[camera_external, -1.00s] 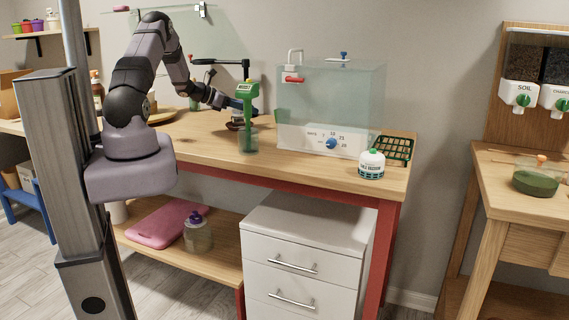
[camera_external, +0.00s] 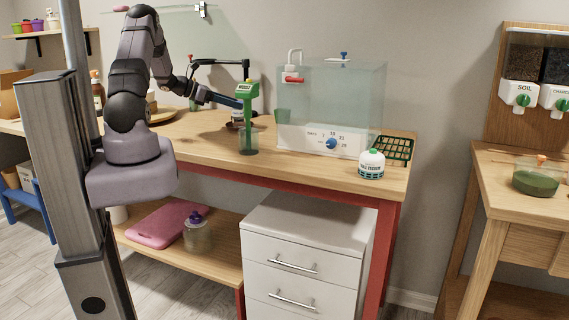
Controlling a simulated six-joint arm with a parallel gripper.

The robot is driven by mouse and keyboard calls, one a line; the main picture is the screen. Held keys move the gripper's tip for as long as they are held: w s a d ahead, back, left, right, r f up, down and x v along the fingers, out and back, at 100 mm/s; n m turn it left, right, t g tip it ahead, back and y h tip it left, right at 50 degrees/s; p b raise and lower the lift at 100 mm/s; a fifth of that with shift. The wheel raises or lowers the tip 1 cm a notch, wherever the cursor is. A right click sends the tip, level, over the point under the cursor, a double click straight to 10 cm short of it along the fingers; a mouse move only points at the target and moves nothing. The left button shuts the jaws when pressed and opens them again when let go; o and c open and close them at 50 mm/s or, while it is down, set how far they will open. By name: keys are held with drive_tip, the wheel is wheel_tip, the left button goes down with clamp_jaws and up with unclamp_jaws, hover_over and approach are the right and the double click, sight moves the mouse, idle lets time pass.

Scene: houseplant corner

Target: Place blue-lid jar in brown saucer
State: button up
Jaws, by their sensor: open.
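The blue-lid jar (camera_external: 237,116) is small and partly hidden behind the green moisture meter and by my gripper. It appears to stand on or directly over the dark brown saucer (camera_external: 231,125), which shows only as a thin dark rim on the table. I cannot tell whether jar and saucer touch. My gripper (camera_external: 233,104) is open at the jar's upper part, reaching in from the left. The fingers are small in view, and their gap to the lid is unclear.
A clear tank (camera_external: 335,95) with a dial base is to the right. The table front (camera_external: 205,146) is clear.

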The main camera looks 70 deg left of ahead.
drive_tip(key=shift+b+v, duration=0.35)
drive_tip(key=shift+v, duration=2.35)
drive_tip(key=w+d+r+m+g+h+p, duration=0.25)
drive_tip(key=d+r+m, duration=0.25)
drive_tip(key=d+m, duration=0.3)
drive_tip(key=w+d+r+m+g+h+p, duration=0.1)
drive_tip(key=w+d+r+m, duration=0.4)
drive_tip(key=d, duration=0.4)
drive_tip(key=w+d+r+m+g+h+p, duration=0.1)
drive_tip(key=w+d+r+m+g+h, duration=0.15)
drive_tip(key=d+r+m, duration=0.55)
drive_tip(key=s+d+f+m+g+h+p, duration=0.2)
drive_tip(key=d, duration=1)
drive_tip(key=s+d+f+m+g+y+b, duration=0.1)
drive_tip(key=s+d+f+m+g+y, duration=0.1)
drive_tip(key=s+f+m, duration=0.4)
drive_tip(key=s+d+f+m+g+y, duration=0.3)
drive_tip(key=s+f+m+y, duration=0.3)
drive_tip(key=f, duration=0.9)
drive_tip(key=s+d+m, duration=0.1)
drive_tip(key=s, duration=0.2)
drive_tip(key=shift+g+b, duration=0.3)
drive_tip(key=shift+b, duration=0.05)
